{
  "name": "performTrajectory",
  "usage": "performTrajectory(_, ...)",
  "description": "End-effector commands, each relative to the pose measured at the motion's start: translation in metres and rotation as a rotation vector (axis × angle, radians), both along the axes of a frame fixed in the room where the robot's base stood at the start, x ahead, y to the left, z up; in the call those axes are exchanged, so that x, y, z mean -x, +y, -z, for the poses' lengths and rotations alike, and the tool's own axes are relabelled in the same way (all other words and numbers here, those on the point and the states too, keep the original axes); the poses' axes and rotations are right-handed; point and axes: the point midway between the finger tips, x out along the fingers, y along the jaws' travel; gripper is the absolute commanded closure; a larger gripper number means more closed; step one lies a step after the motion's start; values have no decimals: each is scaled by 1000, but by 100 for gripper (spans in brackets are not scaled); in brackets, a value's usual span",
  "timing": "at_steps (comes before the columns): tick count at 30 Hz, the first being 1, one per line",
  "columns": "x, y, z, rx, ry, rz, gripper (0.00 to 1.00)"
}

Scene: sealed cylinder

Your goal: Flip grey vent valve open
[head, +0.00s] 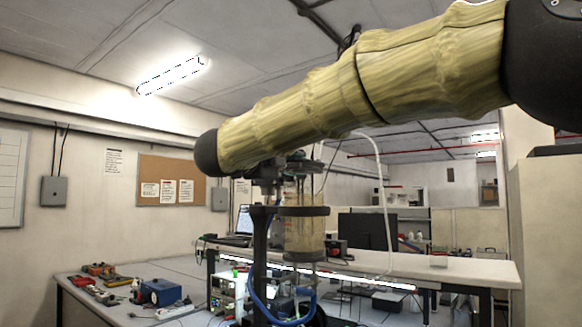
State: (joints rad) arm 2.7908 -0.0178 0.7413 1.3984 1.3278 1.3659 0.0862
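The clear sealed cylinder (304,228) stands upright on a dark stand in the middle of the head view, with dark bands around its upper part and at its base. Dark fittings (297,160) sit at its top, partly behind my arm. I cannot make out the grey vent valve among them. My tan arm crosses the upper right of the view, in front of the cylinder's top, and ends in a black joint at the left. I cannot make out my gripper; the arm may hide it.
A blue hose (258,300) loops below the cylinder, and a white tube (382,190) arches to its right. A workbench (470,270) with a dark monitor (366,231) stands behind. The left table holds tools and a blue box (160,291). A cabinet (545,230) stands at right.

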Motion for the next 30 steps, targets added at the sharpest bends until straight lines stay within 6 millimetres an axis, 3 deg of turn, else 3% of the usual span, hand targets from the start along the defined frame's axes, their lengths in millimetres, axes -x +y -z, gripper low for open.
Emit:
performTrajectory(5, 11, 8, -1, 0, -1, -2, 65)
performTrajectory(21, 83, 61, 0, 1, 1, -2, 65)
performTrajectory(30, 97, 71, 1, 1, 1, -1, 65)
